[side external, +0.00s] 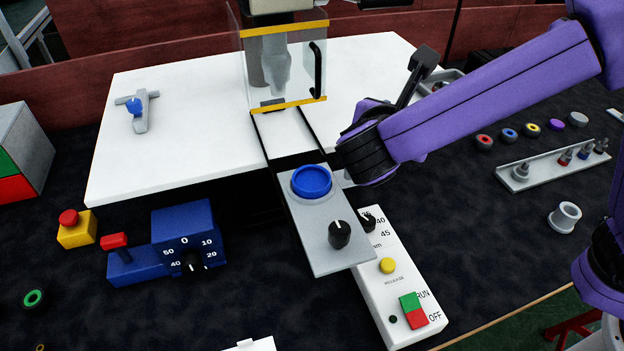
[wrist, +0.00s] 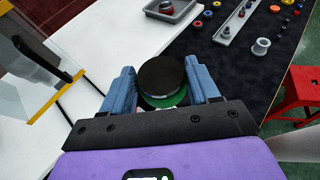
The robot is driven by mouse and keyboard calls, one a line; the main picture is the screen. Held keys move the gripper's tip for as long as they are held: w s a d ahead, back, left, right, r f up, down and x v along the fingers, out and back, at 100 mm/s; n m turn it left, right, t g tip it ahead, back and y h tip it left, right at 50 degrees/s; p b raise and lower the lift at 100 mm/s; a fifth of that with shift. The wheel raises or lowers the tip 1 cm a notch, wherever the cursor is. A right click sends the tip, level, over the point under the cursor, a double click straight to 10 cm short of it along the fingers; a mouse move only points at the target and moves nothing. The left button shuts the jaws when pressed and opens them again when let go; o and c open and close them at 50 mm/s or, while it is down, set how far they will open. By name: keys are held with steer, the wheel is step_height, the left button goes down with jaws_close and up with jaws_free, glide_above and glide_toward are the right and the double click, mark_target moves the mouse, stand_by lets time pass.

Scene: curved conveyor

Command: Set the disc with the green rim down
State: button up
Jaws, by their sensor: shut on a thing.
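The disc with the green rim (wrist: 167,101) is between the two blue fingers of my gripper (wrist: 161,72) in the wrist view. A round black top covers most of it, and green shows along its near edge. My gripper is shut on it. The white tabletop (wrist: 94,48) shows around the fingers; I cannot tell the height of the disc above it. In the side view my purple arm reaches in from the right, and the fingers and held disc are hidden. A separate small green ring (side external: 34,300) lies on the dark surface at the far left.
A clear guard (side external: 283,68) with yellow edges stands on the white table (side external: 186,82). A grey plate with a blue round cup (side external: 311,181) is in front. A white control box (side external: 393,270) and blue dial box (side external: 184,225) stand nearby. Several coloured discs (side external: 531,130) lie right.

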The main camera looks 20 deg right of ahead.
steer(key=s+a, duration=0.3)
steer(key=s, duration=0.1)
glide_above(308, 187)
steer(key=f, duration=0.8)
steer(key=shift+s+d+f, duration=0.15)
steer(key=shift+s+f, duration=0.1)
steer(key=shift+f, duration=0.15)
steer(key=shift+w+a+f, duration=0.2)
steer(key=shift+w+f, duration=0.05)
steer(key=shift+f, duration=1.6)
steer(key=shift+f, duration=0.2)
